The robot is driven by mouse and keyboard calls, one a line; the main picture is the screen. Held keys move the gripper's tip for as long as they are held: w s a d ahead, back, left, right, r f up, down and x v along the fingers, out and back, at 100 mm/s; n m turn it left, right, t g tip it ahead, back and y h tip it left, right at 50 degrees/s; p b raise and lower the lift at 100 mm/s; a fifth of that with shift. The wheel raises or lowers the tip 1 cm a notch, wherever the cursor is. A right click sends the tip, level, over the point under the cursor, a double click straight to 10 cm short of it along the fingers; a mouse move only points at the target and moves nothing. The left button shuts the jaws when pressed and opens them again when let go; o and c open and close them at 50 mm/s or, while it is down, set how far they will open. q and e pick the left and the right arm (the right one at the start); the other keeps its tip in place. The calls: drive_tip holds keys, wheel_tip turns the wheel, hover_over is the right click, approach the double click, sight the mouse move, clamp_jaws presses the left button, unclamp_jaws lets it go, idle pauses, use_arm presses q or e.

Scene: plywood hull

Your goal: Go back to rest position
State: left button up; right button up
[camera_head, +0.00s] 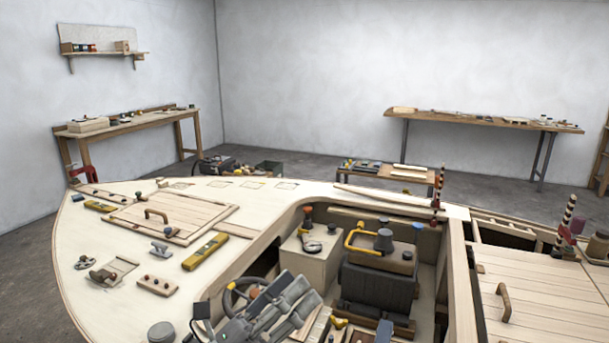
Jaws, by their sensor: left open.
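My left gripper (300,296) is at the lower middle of the head view, over the cockpit opening of the plywood hull (85,225). Its grey fingers are apart and I see nothing held between them. It is in front of a dark steering wheel (230,297), which it partly hides. My right gripper is not in view.
The deck holds a hatch (165,218), a yellow level (205,251) and small fittings. Workbenches (135,122) stand by the walls.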

use_arm(q)
drive_tip(key=w+a+f+n+t+y, duration=0.1)
drive_tip(key=a+f+n+t+y, duration=0.2)
drive_tip(key=a+n+y, duration=0.55)
drive_tip(key=w+a+f+n+t+y, duration=0.25)
drive_tip(key=n+y, duration=0.25)
drive_tip(key=n, duration=0.6)
drive_tip(key=s+a+f+n+g+y, duration=0.25)
drive_tip(key=a+f+n, duration=0.2)
drive_tip(key=f, duration=0.25)
drive_tip(key=s+a+f+n+g+y, duration=0.2)
drive_tip(key=s+a+f+n+g, duration=0.15)
drive_tip(key=f+n, duration=0.35)
drive_tip(key=s+f+n+g+h, duration=0.1)
drive_tip(key=s+f+n+g, duration=0.45)
drive_tip(key=s, duration=0.55)
drive_tip(key=s+f+n+g, duration=0.2)
drive_tip(key=s+f+g, duration=0.4)
drive_tip(key=s+f, duration=0.35)
wheel_tip(320, 180, down, 27)
drive_tip(key=s, duration=0.2)
drive_tip(key=s+a+f+m+g, duration=0.1)
drive_tip(key=s+a+f+g, duration=0.1)
drive_tip(key=s+f, duration=1.2)
drive_tip(key=shift+s+a+f, duration=0.25)
drive_tip(key=shift+s+f, duration=0.1)
drive_tip(key=shift+s, duration=0.85)
drive_tip(key=shift+o, duration=0.5)
